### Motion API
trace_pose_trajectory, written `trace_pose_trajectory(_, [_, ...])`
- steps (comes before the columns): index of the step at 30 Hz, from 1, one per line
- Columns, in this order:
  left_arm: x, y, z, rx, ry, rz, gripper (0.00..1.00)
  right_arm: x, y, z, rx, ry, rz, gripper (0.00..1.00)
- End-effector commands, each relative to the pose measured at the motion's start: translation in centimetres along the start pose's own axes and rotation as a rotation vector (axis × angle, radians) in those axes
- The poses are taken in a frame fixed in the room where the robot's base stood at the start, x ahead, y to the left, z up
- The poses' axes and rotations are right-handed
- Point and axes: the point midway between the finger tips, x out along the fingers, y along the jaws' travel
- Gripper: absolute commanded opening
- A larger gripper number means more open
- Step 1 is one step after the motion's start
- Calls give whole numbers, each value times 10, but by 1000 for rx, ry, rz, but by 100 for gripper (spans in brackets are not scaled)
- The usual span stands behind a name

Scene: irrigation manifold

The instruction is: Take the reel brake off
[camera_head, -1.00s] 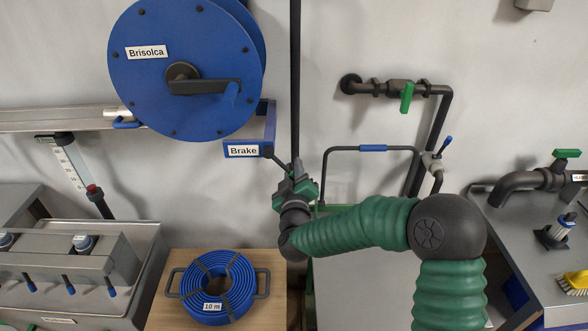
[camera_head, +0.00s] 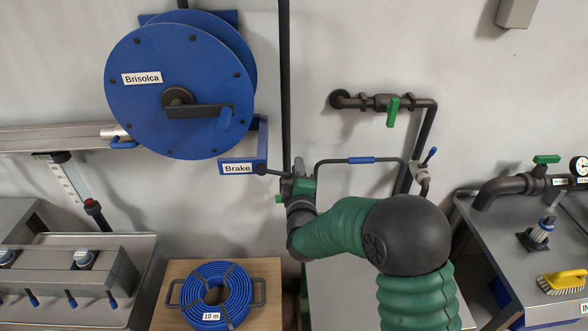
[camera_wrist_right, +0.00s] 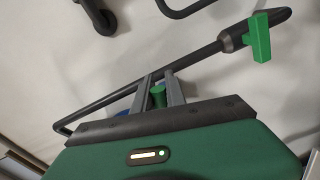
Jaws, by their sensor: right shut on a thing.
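The blue hose reel (camera_head: 165,130), labelled Brisolca, hangs on the wall at the upper left of the head view. The blue bracket labelled Brake (camera_head: 237,168) is below its right side. A thin dark brake lever (camera_head: 275,172) runs from the bracket to the right, almost level. My right gripper (camera_head: 293,183) is shut on the lever's outer end, right of the bracket. In the right wrist view, a green cylindrical end (camera_wrist_right: 157,97) shows between the two grey fingers. The gripper partly hides the lever's end. My left gripper is not in view.
A dark vertical pipe (camera_head: 285,80) stands close behind the gripper. A coiled blue hose (camera_head: 197,301) lies on a wooden board below.

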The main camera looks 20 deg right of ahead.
Motion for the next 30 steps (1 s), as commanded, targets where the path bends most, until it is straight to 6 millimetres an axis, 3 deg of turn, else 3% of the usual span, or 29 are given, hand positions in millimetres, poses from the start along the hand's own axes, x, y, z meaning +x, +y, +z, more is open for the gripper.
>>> trace_pose_trajectory(1, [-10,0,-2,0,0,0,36,-1,9,-5,-46,6,-3,0])
trace_pose_trajectory(15, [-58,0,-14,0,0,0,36,-1,45,-15,-460,7,-4,0])
trace_pose_trajectory(30, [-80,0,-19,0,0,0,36,-1,57,-23,-662,7,-4,0])
